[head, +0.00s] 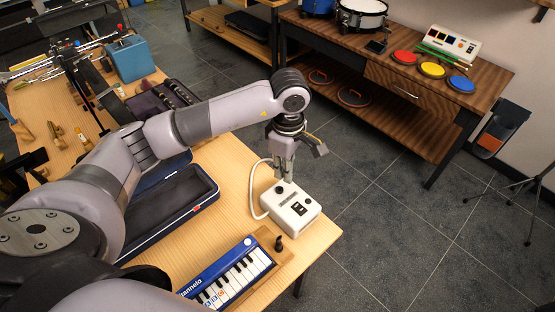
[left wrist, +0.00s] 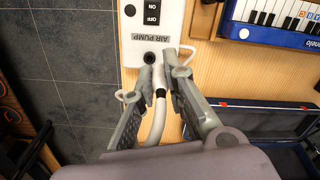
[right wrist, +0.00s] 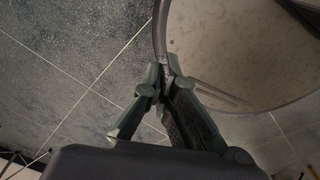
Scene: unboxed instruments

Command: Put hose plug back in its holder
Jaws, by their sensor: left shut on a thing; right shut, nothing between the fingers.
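In the head view the fingers hide the plug, and the hose (head: 255,190) loops left of the pump. I cannot tell which part is the holder. My right gripper (right wrist: 162,85) is shut and empty.
A blue keyboard (head: 228,279) and a small black piece (head: 279,243) on a wooden base lie near the pump. An open dark case (head: 177,211) lies to the left. The table's right edge is close to the pump. A pale round surface (right wrist: 235,55) is beside my right gripper.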

